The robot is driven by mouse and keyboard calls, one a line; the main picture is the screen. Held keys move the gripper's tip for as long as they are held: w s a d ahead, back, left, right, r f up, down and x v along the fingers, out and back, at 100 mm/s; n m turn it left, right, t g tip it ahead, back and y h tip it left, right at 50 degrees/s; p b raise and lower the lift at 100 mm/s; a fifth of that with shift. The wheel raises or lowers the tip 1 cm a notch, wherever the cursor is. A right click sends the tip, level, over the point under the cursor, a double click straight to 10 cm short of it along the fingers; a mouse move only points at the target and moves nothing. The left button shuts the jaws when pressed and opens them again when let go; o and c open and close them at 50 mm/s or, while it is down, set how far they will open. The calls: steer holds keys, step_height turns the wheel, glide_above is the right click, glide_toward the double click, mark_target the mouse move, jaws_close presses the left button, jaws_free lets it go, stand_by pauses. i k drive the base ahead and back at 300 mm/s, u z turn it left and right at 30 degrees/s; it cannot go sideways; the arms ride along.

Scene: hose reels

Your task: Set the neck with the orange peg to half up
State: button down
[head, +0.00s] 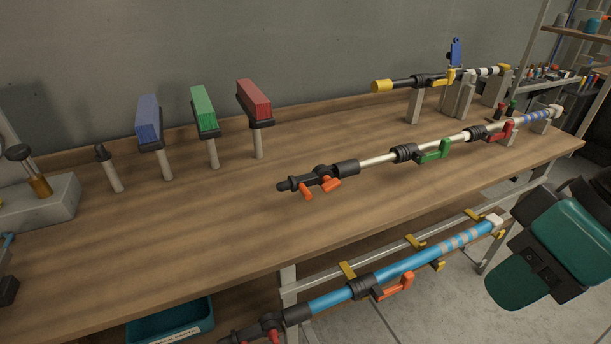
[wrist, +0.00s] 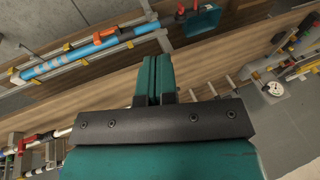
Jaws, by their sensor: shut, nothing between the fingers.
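On the bench, a white-and-black pole ends at its left in a dark jointed neck (head: 312,179). Two orange pegs show there, one (head: 331,184) beside the joint and one (head: 305,191) hanging nearer the tip. Below the bench edge, a blue pole (head: 408,263) carries an orange lever (head: 394,286) on a black collar; a red piece (head: 271,322) shows at its low left end. The blue pole also shows in the wrist view (wrist: 98,48). My teal gripper (head: 515,280) is at the right, apart from both poles. Its fingers (wrist: 153,65) are shut and empty in the wrist view.
Green (head: 435,151) and red (head: 501,132) levers sit along the bench pole. A yellow-ended pole (head: 395,84) rests on posts behind. Blue (head: 148,118), green (head: 203,107) and red (head: 254,98) blocks stand at the back. A teal bin (head: 170,325) is below. The front bench middle is clear.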

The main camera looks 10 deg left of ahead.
mark_target(300, 182)
steer(key=u, duration=1.55)
steer(key=i, duration=0.55)
steer(key=z, duration=1.55)
